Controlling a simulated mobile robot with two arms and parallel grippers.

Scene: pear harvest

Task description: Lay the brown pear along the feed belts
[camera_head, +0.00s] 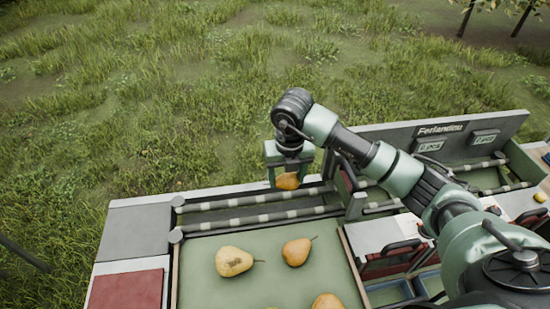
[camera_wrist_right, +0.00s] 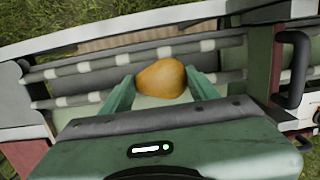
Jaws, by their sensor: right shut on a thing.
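My right gripper (camera_head: 287,180) is shut on a brown-orange pear (camera_head: 288,181) above the feed belts (camera_head: 250,219). In the right wrist view the pear (camera_wrist_right: 161,79) sits between the two green fingers of the gripper (camera_wrist_right: 162,92). The feed belts show there as two parallel banded lines (camera_wrist_right: 100,65) beyond and below the pear. The pear's lower side is hidden in that view, and I cannot tell whether it touches the belts. My left gripper is not in view.
A green tray (camera_head: 215,290) in front of the belts holds a yellow pear (camera_head: 234,261), an orange-brown pear (camera_head: 297,251) and another at the bottom edge (camera_head: 327,301). A sign panel (camera_head: 400,131) stands at the back right. A red pad (camera_head: 126,291) lies at the left.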

